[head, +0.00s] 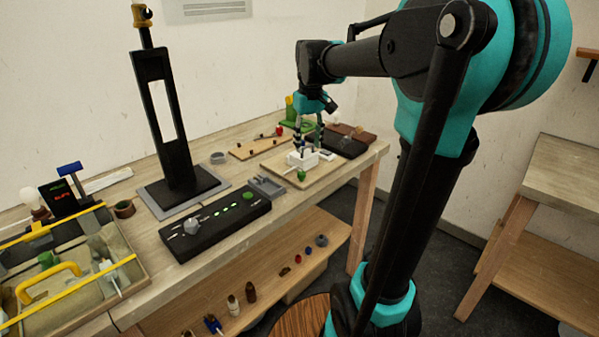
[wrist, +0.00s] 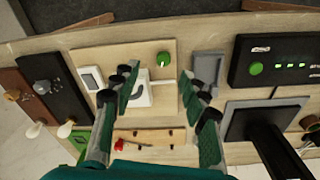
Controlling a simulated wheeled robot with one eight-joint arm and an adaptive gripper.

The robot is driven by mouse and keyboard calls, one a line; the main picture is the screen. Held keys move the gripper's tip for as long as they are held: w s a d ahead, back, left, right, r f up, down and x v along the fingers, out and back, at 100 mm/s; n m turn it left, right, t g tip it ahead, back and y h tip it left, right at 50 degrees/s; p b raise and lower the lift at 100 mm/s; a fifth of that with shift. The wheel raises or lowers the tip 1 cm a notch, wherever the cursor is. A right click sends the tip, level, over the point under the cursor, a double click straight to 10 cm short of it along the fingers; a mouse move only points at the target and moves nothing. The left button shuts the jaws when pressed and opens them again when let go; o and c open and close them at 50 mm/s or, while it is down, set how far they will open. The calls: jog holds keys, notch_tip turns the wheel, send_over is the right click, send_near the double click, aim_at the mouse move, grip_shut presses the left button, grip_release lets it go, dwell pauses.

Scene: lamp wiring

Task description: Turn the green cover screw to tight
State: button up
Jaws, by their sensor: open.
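A round green screw head (wrist: 163,59) with a pale mark across it sits on the light wooden board (wrist: 110,58), near the board's edge. In the head view this green piece (head: 301,175) is at the board's front edge. A white block (wrist: 143,98) stands on the same board beside it. My gripper (wrist: 158,82) is open, its two fingers spread on either side of the white block, with nothing held. The green screw head lies apart, beyond the fingertips in the wrist view. In the head view my gripper (head: 308,150) is above the white block and partly hides it.
A small white switch (wrist: 91,78) is on the board's left part. A black panel (wrist: 270,50) with another green knob (wrist: 256,69) stands to the right, past a grey tray (wrist: 208,68). A red-handled tool (wrist: 119,145) lies on another board. A black stand (head: 163,130) rises nearby.

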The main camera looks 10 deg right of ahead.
notch_tip(320, 180, up, 6)
jog(key=n+g, duration=0.1)
send_over(302, 172)
notch_tip(302, 172, down, 17)
jog(key=shift+s+r, duration=0.1)
dwell(0.4)
grip_shut()
